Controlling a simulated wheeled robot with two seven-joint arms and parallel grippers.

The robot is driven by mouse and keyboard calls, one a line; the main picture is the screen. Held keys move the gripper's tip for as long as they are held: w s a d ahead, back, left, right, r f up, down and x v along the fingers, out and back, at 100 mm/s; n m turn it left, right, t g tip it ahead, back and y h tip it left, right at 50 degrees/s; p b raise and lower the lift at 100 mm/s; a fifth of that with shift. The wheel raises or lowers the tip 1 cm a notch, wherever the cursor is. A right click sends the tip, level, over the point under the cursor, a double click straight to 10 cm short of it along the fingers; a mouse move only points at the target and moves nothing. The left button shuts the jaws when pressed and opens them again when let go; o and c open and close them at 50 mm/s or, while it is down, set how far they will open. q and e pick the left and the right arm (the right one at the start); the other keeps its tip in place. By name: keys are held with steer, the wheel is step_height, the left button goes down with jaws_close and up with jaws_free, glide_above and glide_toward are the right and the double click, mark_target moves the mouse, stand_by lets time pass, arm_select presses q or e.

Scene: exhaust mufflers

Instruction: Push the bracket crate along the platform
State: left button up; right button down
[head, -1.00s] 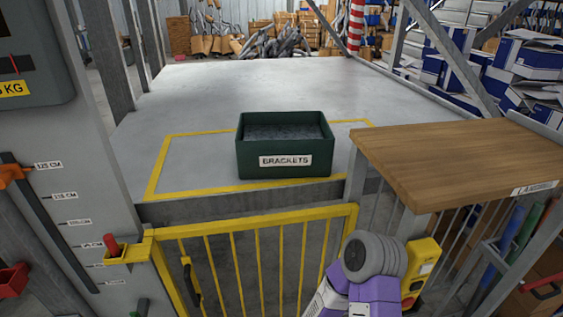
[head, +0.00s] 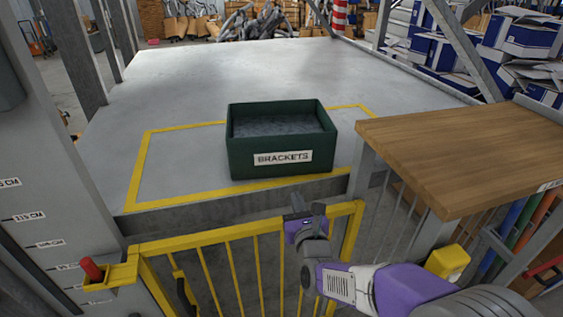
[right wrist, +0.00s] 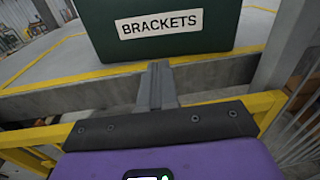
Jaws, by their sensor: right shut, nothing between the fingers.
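The dark green bracket crate (head: 281,140) with a white "BRACKETS" label stands upright on the grey platform (head: 240,75), near its front edge and at the right of the yellow outlined area. Its top is open, with dark contents inside. My right gripper (head: 301,207) is shut and empty, in front of the crate near the yellow gate's top rail, apart from it. In the right wrist view the shut fingers (right wrist: 158,82) point at the crate's front face (right wrist: 180,25), just below its label. My left gripper is not in view.
A yellow gate (head: 240,240) closes the front below the platform edge. A wooden tabletop (head: 450,150) stands at the right, and a grey post with height marks (head: 45,200) at the left. The platform behind the crate is clear. Blue and white boxes (head: 440,50) stand beyond, at the right.

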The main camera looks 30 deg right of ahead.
glide_toward(284, 159)
steer(key=shift+m, duration=0.3)
steer(key=x, duration=0.6)
steer(key=shift+p, duration=0.3)
steer(key=shift+w+d, duration=0.2)
steer(key=shift+w, duration=0.2)
